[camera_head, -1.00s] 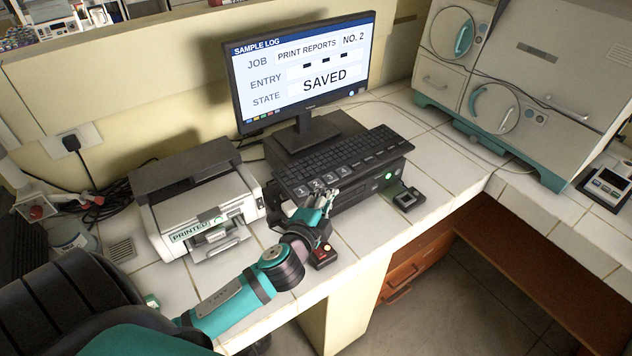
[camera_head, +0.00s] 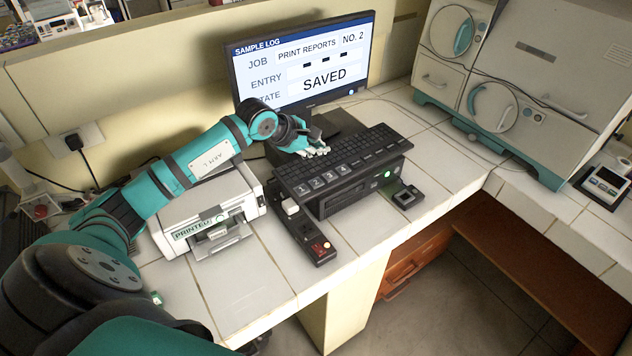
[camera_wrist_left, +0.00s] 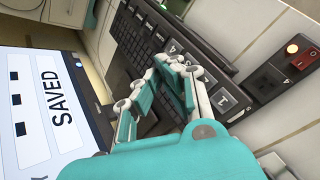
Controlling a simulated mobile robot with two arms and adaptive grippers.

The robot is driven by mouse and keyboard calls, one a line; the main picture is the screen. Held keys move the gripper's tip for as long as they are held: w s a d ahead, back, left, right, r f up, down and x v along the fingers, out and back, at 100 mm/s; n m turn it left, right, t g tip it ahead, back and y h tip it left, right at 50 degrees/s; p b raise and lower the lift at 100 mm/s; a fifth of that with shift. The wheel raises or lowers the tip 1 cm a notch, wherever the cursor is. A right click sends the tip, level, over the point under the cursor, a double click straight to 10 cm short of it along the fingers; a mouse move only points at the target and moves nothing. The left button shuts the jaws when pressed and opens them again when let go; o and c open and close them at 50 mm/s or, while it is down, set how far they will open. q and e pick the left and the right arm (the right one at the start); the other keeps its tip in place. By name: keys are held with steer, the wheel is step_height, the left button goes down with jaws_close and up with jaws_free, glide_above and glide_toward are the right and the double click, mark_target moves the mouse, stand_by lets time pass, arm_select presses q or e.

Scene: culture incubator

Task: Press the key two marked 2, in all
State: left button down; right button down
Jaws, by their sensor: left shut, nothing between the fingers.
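The black keyboard (camera_head: 350,160) lies on a dark box, with large numbered keys along its front left edge. The key marked 2 (camera_head: 316,182) sits between key 1 (camera_head: 302,189) and key 3 (camera_head: 329,176), uncovered in the head view. My left gripper (camera_head: 319,151) is shut and empty, behind the numbered keys near the keyboard's back left corner, in front of the monitor. In the left wrist view the shut fingers (camera_wrist_left: 160,85) partly cover the numbered row; key 1 (camera_wrist_left: 223,99) shows clearly. My right gripper is not in view.
The monitor (camera_head: 300,65) reads PRINT REPORTS, NO. 2, three dashes, SAVED. The printer (camera_head: 245,190), labelled PRINTED, stands left, under my left arm. A black strip (camera_head: 305,230) with a lit red switch lies in front; a small black device (camera_head: 407,197) sits right.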

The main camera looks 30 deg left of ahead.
arm_select(q)
steer(key=shift+f, duration=0.15)
steer(key=b, duration=0.4)
glide_above(318, 184)
step_height(318, 184, down, 8)
steer(key=shift+a+r, duration=0.1)
steer(key=shift+f+b, duration=0.35)
steer(key=shift+b, duration=0.1)
stand_by(0.7)
steer(key=shift+f+b, duration=0.45)
steer(key=shift+b, duration=0.15)
